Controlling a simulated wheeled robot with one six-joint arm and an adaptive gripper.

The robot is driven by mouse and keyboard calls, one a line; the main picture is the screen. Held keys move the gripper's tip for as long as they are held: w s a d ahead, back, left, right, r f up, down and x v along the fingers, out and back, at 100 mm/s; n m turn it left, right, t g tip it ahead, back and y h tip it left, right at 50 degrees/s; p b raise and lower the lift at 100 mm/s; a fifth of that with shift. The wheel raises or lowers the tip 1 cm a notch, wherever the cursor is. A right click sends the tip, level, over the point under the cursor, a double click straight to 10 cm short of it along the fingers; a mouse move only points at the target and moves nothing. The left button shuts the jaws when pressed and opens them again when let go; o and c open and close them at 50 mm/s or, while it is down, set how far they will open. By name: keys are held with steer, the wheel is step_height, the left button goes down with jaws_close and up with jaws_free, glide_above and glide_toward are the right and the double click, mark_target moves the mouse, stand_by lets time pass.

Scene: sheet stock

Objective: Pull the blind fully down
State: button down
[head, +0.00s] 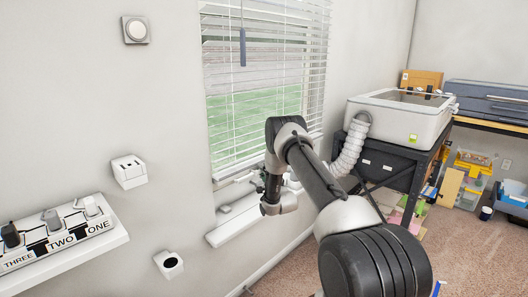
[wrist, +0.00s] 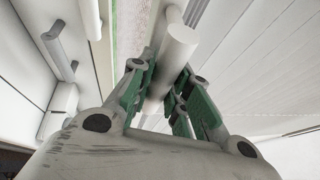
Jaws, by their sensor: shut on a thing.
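The white slatted blind (head: 265,75) hangs across the window in the head view, its slats apart with grass showing between them. Slats also fill the right side of the wrist view (wrist: 250,60). My gripper (head: 268,186) is low at the window, near the sill. In the wrist view my gripper (wrist: 160,82) has its green-padded fingers on both sides of a white round bar (wrist: 178,42) and is shut on it. The arm and fingers hide part of the blind's lower edge, so how the bar joins the blind cannot be told.
A white ledge (head: 227,228) juts from the wall below the window. A blue-grey wand (head: 242,47) hangs before the blind. A white machine (head: 400,113) with a ribbed hose (head: 349,148) stands close on the right. A shelf of labelled switches (head: 60,238) is at the lower left.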

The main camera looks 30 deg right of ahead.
step_height(320, 180, down, 10)
steer(key=shift+s, duration=0.1)
stand_by(0.4)
steer(key=c, duration=1.3)
jaws_free()
steer(key=shift+f, duration=0.15)
steer(key=shift+c, duration=0.2)
steer(key=s, duration=0.4)
steer(key=s+f, duration=0.1)
steer(key=s, duration=0.2)
steer(key=s+f, duration=0.1)
steer(key=s, duration=0.3)
steer(key=shift+s+a, duration=0.25)
steer(key=shift+s, duration=0.05)
